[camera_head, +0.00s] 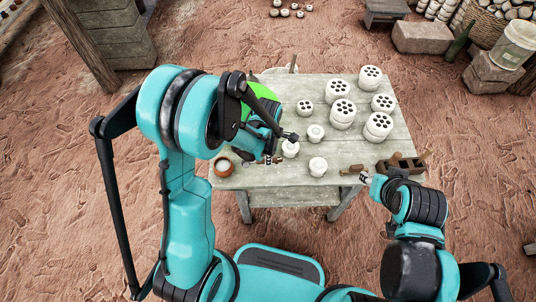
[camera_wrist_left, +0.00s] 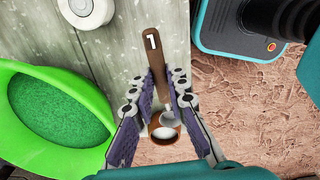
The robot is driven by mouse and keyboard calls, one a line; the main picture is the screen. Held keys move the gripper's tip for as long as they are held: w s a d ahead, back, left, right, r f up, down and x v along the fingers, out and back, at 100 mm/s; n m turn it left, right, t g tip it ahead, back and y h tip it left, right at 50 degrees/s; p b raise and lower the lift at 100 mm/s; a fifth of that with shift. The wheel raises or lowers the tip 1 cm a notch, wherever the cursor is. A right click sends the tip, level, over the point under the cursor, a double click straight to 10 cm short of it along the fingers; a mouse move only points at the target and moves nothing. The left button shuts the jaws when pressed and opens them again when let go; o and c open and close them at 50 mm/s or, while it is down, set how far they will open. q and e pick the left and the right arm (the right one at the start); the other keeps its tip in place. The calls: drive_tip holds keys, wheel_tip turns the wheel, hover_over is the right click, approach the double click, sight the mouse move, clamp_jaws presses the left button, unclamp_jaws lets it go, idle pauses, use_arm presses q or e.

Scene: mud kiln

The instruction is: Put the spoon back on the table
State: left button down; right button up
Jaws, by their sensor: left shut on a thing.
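My left gripper (camera_wrist_left: 165,76) is shut on the spoon (camera_wrist_left: 153,46) in the left wrist view. The spoon has a flat brown handle marked "1" and a pale scoop end, which shows between the fingers. Beyond the scoop is a small brown pot (camera_wrist_left: 165,129) with white contents; I cannot tell whether they touch. In the head view my left gripper (camera_head: 272,160) is over the front left of the table (camera_head: 260,180), right of the brown pot (camera_head: 223,168). The spoon is not clear there. My right gripper (camera_head: 364,176) is at the table's front right edge, its fingers too small to read.
A green bowl (camera_head: 262,103) with green contents is partly hidden behind my left arm; it also shows in the left wrist view (camera_wrist_left: 58,108). White jars (camera_head: 318,166) and several perforated white pieces (camera_head: 343,112) stand on the table. A wooden box (camera_head: 403,165) is at right.

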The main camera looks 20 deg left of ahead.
use_arm(q)
wheel_tip(320, 180, down, 4)
drive_tip(key=b, duration=0.2)
drive_tip(key=shift+f+b, duration=0.2)
drive_tip(key=shift+b, duration=0.2)
drive_tip(key=shift+f+b, duration=1.35)
drive_tip(key=shift+f, duration=0.15)
drive_tip(key=shift+f, duration=0.15)
drive_tip(key=c, duration=0.9)
unclamp_jaws()
drive_tip(key=shift+o, duration=0.2)
drive_tip(key=shift+r+p, duration=1.85)
drive_tip(key=shift+r, duration=1.2)
